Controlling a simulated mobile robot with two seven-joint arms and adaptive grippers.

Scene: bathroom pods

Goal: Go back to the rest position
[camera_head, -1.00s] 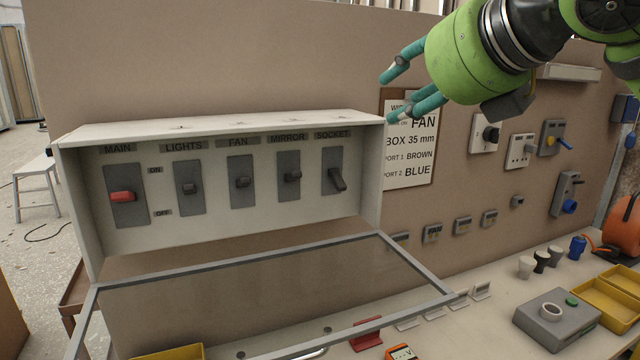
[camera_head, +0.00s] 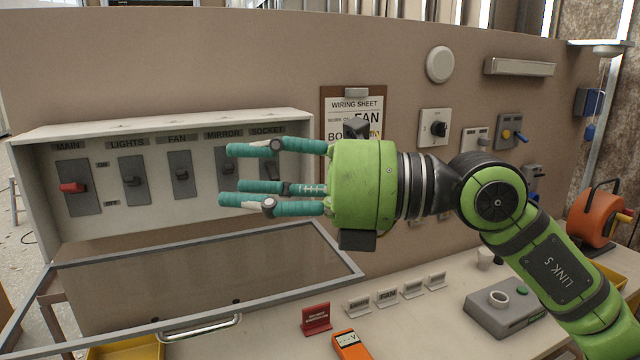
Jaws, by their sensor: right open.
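My right gripper (camera_head: 232,175) is green with teal fingers. Its fingers are spread apart, empty, and point left. It is in front of the right part of the white switch box (camera_head: 300,128) and covers parts of the mirror and socket switches. My left gripper does not show. The box holds a red main switch (camera_head: 73,187) and grey lights (camera_head: 134,180) and fan (camera_head: 181,174) switches. Its glazed lid (camera_head: 190,276) hangs open, lowered over the bench. The wiring sheet (camera_head: 350,104) on the wall is partly hidden by my gripper.
On the bench (camera_head: 420,330) stand a red sign (camera_head: 316,319), an orange meter (camera_head: 351,345), several small label stands and a grey box with a green button (camera_head: 500,310). An orange cable reel (camera_head: 596,217) stands at the right. Wall fittings include a rotary switch (camera_head: 437,128).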

